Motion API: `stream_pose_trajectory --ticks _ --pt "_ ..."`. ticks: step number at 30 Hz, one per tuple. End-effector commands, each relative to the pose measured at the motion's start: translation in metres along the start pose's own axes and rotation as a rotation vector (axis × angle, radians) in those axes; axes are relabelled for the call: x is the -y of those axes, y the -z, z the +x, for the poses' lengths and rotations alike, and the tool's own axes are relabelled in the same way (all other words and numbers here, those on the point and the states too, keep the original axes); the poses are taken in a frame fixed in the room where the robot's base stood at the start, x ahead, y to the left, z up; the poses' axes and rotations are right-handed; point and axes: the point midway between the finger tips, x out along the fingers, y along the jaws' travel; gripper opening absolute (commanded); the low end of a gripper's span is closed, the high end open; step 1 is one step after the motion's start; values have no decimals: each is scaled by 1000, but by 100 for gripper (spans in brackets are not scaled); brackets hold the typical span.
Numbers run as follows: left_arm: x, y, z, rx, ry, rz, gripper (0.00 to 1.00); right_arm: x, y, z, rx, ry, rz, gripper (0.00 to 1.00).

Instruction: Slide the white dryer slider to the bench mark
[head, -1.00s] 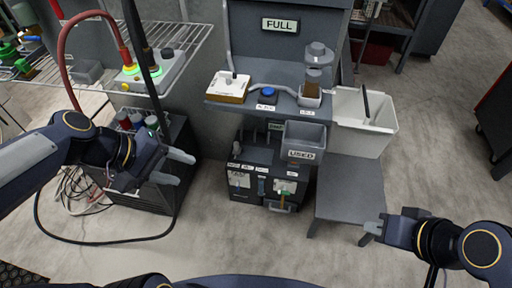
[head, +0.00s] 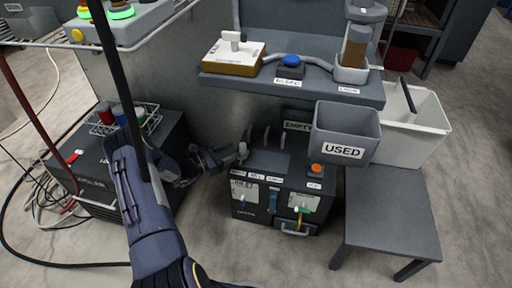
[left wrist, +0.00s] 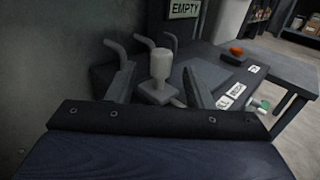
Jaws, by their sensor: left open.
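The white slider (head: 243,149) is a pale upright knob on a small grey block at the left end of the dark dryer box's top (head: 280,158). In the left wrist view the slider (left wrist: 161,64) stands upright between the open fingers of my left gripper (left wrist: 158,84); I cannot tell whether they touch it. In the head view my left gripper (head: 228,157) reaches it from the left. White labels (head: 254,176) line the top's front edge, too small to read surely as the bench mark. My right gripper is out of view.
A grey USED bin (head: 346,132) stands above the box's right side. An orange button (head: 316,168) is on the box top. Bent grey pipes (left wrist: 140,42) rise behind the slider. A shelf (head: 300,85) overhangs the back.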

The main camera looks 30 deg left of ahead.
Motion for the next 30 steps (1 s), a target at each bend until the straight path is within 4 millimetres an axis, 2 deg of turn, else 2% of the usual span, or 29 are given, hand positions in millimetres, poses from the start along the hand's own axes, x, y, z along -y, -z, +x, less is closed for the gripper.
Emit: stream_pose_trajectory --ticks 9,13,18,25,30 --pt "2 0 50 1 7 4 47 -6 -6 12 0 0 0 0" --pt "2 0 66 0 7 4 47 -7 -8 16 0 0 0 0" --pt "2 -2 74 -1 6 3 47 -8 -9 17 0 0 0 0" --pt "2 -2 75 -1 6 3 47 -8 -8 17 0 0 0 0" --pt "2 -2 75 -1 6 3 25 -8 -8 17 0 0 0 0"
